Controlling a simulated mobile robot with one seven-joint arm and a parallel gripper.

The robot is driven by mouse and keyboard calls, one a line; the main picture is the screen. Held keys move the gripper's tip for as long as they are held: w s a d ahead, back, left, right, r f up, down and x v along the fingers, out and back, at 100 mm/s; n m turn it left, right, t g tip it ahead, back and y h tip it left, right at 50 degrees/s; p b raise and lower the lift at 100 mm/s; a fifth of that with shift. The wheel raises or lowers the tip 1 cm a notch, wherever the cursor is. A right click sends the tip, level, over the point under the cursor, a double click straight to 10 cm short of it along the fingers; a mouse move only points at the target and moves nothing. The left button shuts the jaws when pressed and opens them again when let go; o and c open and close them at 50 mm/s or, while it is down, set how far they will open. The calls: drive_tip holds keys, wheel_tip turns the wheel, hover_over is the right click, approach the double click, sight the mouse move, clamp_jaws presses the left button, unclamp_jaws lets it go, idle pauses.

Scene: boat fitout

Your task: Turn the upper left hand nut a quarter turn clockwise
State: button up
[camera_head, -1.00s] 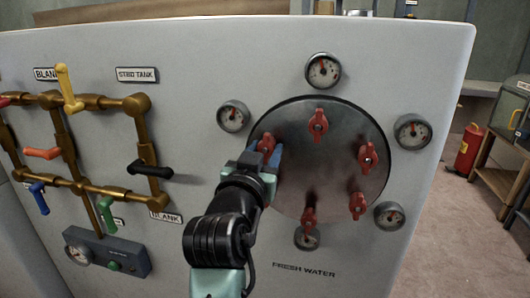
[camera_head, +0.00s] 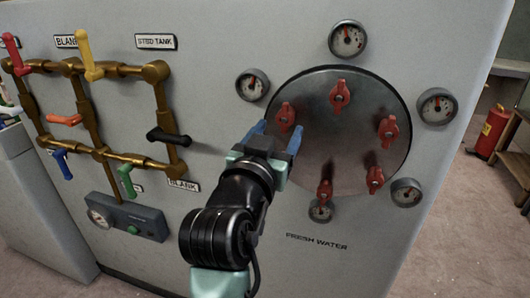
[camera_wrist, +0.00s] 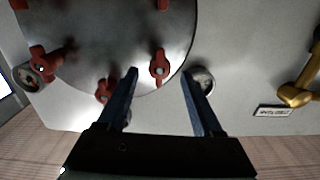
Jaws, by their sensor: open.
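The round grey metal plate (camera_head: 310,150) on the white panel carries several red wing nuts. In the wrist view, which is turned over, the same nut (camera_wrist: 159,66) appears between the tips of the open gripper (camera_wrist: 160,72). No finger clearly touches it. The top nut (camera_head: 340,96) stands to its right.
A gauge (camera_head: 252,85) sits close to the nut's upper left, and another gauge (camera_head: 347,39) is above the plate. Brass pipes with coloured handles, including a black one (camera_head: 169,137), are at left. A red extinguisher (camera_head: 492,131) stands at right.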

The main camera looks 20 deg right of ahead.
drive_tip(key=v, duration=0.8)
drive_tip(key=shift+s, duration=0.15)
drive_tip(key=shift+a, duration=0.15)
drive_tip(key=s+a+r+n+t+y, duration=0.3)
drive_tip(key=s+a+r+t, duration=0.1)
drive_tip(key=r, duration=0.5)
drive_tip(key=s+a+r+n+t+y, duration=0.2)
drive_tip(key=s+a+r+t+y, duration=0.15)
drive_tip(key=r, duration=0.45)
drive_tip(key=s+a+r+n+t+y, duration=0.3)
drive_tip(key=s+a+r+t+y, duration=0.15)
drive_tip(key=r, duration=0.45)
wheel_tip(320, 180, up, 20)
drive_tip(key=w+h+p, duration=0.1)
drive_tip(key=p, duration=1.9)
drive_tip(key=shift+d+r+m+p, duration=0.15)
drive_tip(key=shift+d+m+p, duration=0.15)
drive_tip(key=shift+d+p, duration=0.1)
drive_tip(key=shift+w, duration=0.1)
